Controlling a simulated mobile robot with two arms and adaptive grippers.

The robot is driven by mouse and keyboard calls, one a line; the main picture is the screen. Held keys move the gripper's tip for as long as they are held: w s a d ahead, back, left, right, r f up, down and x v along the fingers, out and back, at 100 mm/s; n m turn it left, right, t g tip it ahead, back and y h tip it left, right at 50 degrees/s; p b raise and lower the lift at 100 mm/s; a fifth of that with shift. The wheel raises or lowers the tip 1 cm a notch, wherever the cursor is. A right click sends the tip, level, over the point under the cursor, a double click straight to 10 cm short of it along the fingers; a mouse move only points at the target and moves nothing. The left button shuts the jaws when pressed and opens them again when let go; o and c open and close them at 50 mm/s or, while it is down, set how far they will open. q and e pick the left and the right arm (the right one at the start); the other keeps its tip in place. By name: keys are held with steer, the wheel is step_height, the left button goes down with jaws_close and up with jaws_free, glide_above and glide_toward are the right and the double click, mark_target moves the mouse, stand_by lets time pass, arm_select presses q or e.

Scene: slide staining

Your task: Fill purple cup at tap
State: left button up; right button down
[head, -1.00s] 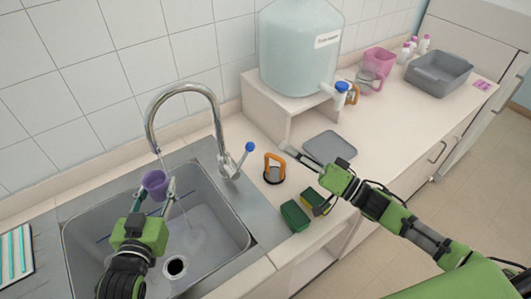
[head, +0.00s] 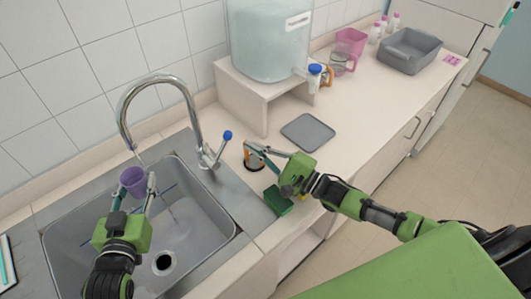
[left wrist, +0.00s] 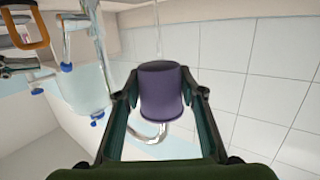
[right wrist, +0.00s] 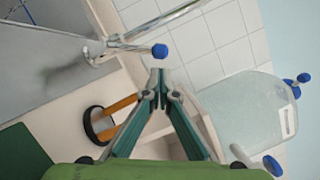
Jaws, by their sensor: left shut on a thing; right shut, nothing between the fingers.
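The purple cup (head: 133,182) is upright under the spout of the curved metal tap (head: 190,105), over the sink. My left gripper (head: 134,193) is shut on the cup, with a finger on each side; the left wrist view shows the same grip on the cup (left wrist: 160,92). A thin pale stream seems to come down at the cup. Its fill level is hidden. The tap's lever has a blue knob (head: 227,135). My right gripper (head: 250,150) is shut and empty, right of the lever; in the right wrist view its tips lie just short of the blue knob (right wrist: 159,50).
An orange-handled object (head: 253,163) stands beneath my right fingertips. A green sponge (head: 278,201) lies near the counter edge. A grey mat (head: 308,132) and a water tank (head: 270,40) on a stand (head: 235,93) are farther right.

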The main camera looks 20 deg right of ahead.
mark_target(220, 150)
steer(key=x, duration=0.3)
steer(key=shift+w+a, duration=0.15)
steer(key=shift+w, duration=0.05)
steer(key=shift+a+r, duration=0.1)
steer(key=shift+r, duration=0.05)
steer(key=shift+s+a+r+n, duration=0.1)
steer(key=shift+a+r+n, duration=0.05)
steer(key=shift+n, duration=0.25)
steer(key=shift+s+a+r+n+g, duration=0.1)
steer(key=shift+a+r+n+g, duration=0.1)
steer(key=shift+a+n+g, duration=0.15)
